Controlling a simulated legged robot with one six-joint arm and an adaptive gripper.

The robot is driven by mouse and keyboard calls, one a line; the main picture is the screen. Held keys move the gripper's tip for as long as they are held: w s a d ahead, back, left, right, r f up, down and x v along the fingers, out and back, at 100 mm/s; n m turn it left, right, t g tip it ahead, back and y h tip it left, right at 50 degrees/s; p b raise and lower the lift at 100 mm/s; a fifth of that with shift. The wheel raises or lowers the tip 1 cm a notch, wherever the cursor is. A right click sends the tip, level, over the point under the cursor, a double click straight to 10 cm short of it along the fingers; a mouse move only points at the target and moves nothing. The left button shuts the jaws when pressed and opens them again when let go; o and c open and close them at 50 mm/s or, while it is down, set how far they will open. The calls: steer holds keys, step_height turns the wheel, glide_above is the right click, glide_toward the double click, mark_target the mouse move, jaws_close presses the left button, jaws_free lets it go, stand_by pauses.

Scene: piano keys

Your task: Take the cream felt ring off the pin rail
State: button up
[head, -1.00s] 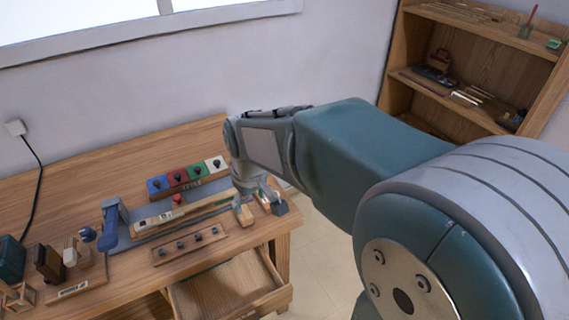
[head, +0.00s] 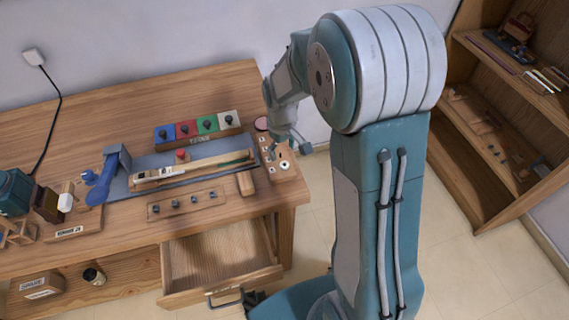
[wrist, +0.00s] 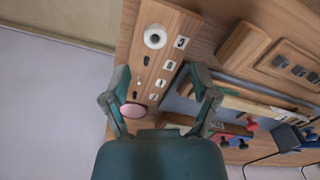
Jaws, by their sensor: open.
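The cream felt ring (wrist: 155,37) sits around a dark pin near one end of the wooden pin rail (wrist: 165,18). In the head view, the ring (head: 285,165) is at the near right part of the rail (head: 290,177), at the table's right end. My gripper (wrist: 160,74) is open and empty over the rail, its two fingers on either side of the rail's width. In the wrist view the ring is beyond the fingertips, toward the picture's top. In the head view my gripper (head: 291,146) is just behind the ring, partly hard to make out.
A pink disc (wrist: 133,110) lies at the rail's other end. A wooden block (head: 246,183) and a peg strip (head: 187,203) are left of the rail. Coloured blocks (head: 198,127) stand behind. An open drawer (head: 218,262) juts out below the table edge.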

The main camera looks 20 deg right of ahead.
mark_target(285, 164)
steer(key=shift+f, duration=0.7)
steer(key=f, duration=0.2)
steer(key=d+f, duration=0.1)
steer(key=shift+d+f, duration=0.1)
steer(key=shift+f, duration=0.3)
steer(key=shift+w+f, duration=0.1)
steer(key=shift+f, duration=0.35)
steer(key=shift+a, duration=0.5)
steer(key=shift+c, duration=1.3)
steer(key=c, duration=0.4)
steer(key=shift+d, duration=0.3)
steer(key=shift+c, duration=0.6)
